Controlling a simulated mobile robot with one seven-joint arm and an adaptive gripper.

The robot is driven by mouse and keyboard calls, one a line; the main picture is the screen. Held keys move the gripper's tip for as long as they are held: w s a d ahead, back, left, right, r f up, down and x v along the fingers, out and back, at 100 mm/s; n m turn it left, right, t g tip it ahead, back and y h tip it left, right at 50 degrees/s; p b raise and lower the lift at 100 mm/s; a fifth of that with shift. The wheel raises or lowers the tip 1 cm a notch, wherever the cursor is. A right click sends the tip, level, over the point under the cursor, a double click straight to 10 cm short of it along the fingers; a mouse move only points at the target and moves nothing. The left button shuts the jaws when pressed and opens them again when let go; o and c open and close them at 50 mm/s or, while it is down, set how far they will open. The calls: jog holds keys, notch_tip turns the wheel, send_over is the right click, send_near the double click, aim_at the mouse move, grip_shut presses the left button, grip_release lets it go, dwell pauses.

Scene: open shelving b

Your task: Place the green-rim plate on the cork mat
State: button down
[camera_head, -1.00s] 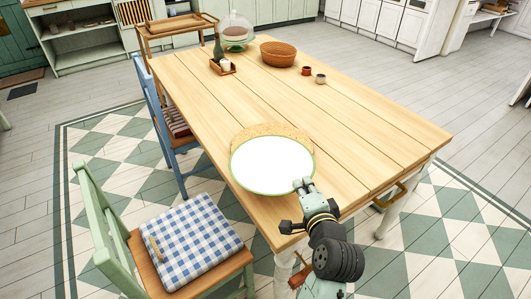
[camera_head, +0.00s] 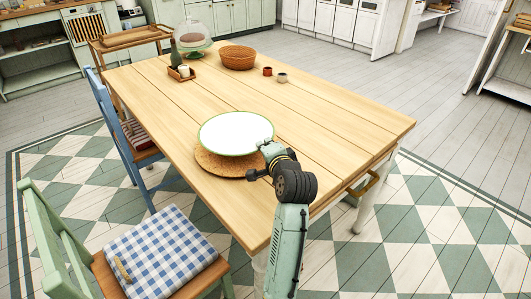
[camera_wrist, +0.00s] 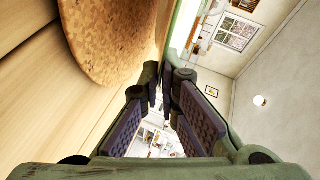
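The green-rim plate (camera_head: 236,133) is white with a thin green edge. It is in my gripper (camera_head: 268,148), which is shut on its near right rim. The round cork mat (camera_head: 212,168) lies on the table, and its front part shows below the plate. The plate overlaps the back of the mat in the head view and seems held above it. In the wrist view the cork mat (camera_wrist: 112,40) is at upper left, and the plate (camera_wrist: 181,35) shows nearly edge-on beyond the fingertips (camera_wrist: 163,88).
The wooden table (camera_head: 330,135) has free room right of the plate. At its far end are a wicker basket (camera_head: 238,58), two small cups (camera_head: 268,71), a small tray (camera_head: 181,74) and a glass dome (camera_head: 194,38). A green chair (camera_head: 65,240) and blue chair (camera_head: 118,130) stand at left.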

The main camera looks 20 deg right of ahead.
jog(key=shift+w, duration=0.3)
jog(key=shift+f, duration=0.35)
jog(key=shift+f+p, duration=0.35)
jog(key=shift+f, duration=1.05)
jog(key=shift+f, duration=0.15)
jog(key=c, duration=2.1)
grip_release()
